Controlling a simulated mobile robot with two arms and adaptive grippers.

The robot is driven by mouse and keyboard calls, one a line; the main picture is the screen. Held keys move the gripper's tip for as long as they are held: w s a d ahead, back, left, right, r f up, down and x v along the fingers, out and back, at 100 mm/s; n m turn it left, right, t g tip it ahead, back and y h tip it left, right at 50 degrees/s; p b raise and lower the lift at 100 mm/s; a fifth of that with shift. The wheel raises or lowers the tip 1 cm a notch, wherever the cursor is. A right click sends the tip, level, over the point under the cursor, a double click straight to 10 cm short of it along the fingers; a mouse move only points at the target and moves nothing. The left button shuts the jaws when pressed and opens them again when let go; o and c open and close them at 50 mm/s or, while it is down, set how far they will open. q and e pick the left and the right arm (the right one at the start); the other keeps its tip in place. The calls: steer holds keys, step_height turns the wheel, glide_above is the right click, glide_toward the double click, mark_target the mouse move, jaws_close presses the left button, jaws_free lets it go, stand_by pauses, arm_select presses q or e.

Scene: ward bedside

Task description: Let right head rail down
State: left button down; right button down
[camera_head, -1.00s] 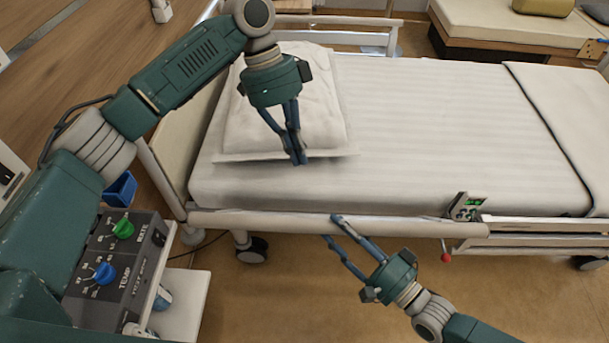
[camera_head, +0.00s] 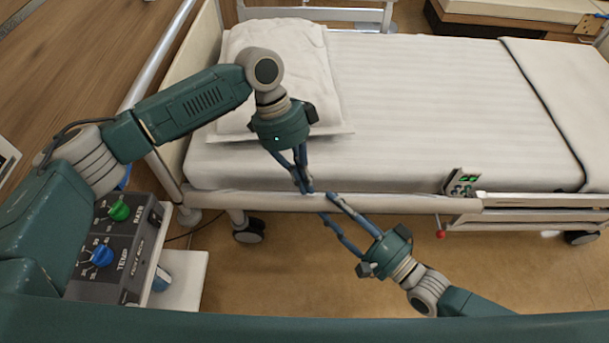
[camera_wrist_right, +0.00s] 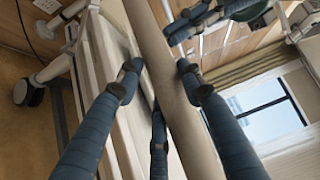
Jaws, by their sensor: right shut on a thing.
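The right head rail (camera_head: 400,203) is a long pale bar along the near side of the bed, level with the mattress edge. My right gripper (camera_head: 326,204) is shut on it near its middle. In the right wrist view the rail (camera_wrist_right: 165,75) runs between the blue fingers. A red knob (camera_head: 440,233) hangs below the rail, right of my right gripper. My left gripper (camera_head: 305,188) points down, its fingers together, just above the rail and close beside the right fingertips. It seems to hold nothing. It partly hides the rail and mattress edge there.
The bed (camera_head: 420,110) has a pillow (camera_head: 275,60) at the left. A box with green and blue knobs (camera_head: 120,250) stands at lower left.

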steer(key=shift+d+f, duration=0.1)
steer(key=shift+f, duration=0.25)
arm_select(q)
steer(key=shift+s+f, duration=0.25)
steer(key=shift+s, duration=0.2)
steer(key=shift+s+f, duration=0.2)
steer(key=shift+s, duration=0.25)
steer(key=shift+s+f, duration=0.1)
steer(key=shift+s, duration=0.1)
arm_select(e)
steer(key=shift+w+r, duration=0.1)
steer(key=shift+r, duration=0.05)
steer(key=c, duration=1.3)
jaws_free()
arm_select(q)
steer(key=shift+w+f, duration=0.15)
steer(key=shift+w, duration=0.2)
arm_select(e)
steer(key=shift+o, duration=1.1)
steer(key=shift+w, duration=0.2)
steer(key=shift+s, duration=0.1)
